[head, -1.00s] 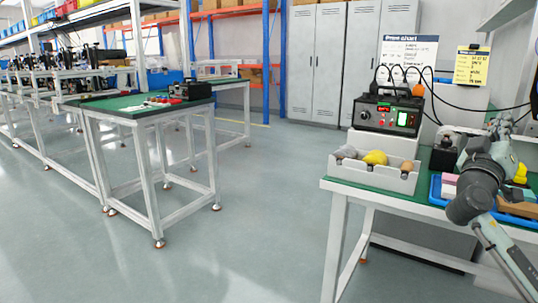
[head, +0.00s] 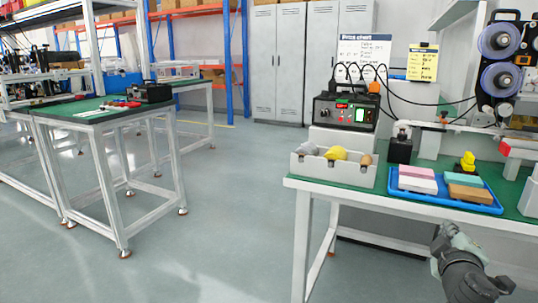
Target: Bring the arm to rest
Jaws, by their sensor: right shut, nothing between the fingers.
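My right gripper (head: 444,235) shows at the lower right, on the end of my dark grey and pale arm. It is shut and empty. It appears in front of the green-topped table's (head: 402,198) near edge, below the blue tray (head: 468,203) in the picture, and seems to touch nothing. My left gripper and arm are not in view.
The tray holds pink, white, green and brown blocks. A grey bin (head: 333,171) with a yellow item stands left of it, before a black control box (head: 346,112). Open floor (head: 225,220) lies left.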

